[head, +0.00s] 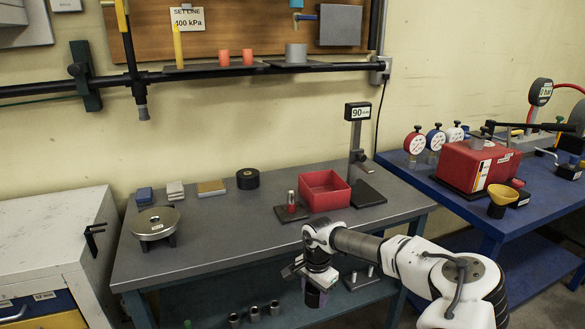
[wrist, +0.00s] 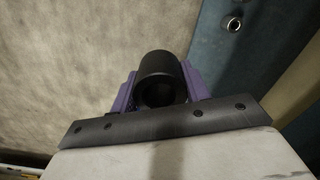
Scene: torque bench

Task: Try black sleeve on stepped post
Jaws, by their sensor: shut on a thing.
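A black sleeve (wrist: 161,80) is held between the purple fingers of my gripper (wrist: 158,90) in the wrist view, its dark bore facing the camera. In the head view my gripper (head: 316,297) hangs low in front of the bench's front edge. The sleeve cannot be made out clearly there. A small upright post (head: 291,199), silver above and red lower down, stands on a dark base on the bench top. A dark plate with two short pale posts (head: 352,277) is on the lower shelf, just right of my gripper. I cannot tell which is the stepped post.
The grey bench (head: 215,232) carries a red bin (head: 324,190), a stand with a display (head: 358,112), a round metal plate (head: 156,222) and a black roll (head: 248,178). Several grey sleeves (head: 254,313) stand on the lower shelf. A blue table (head: 440,190) is at right.

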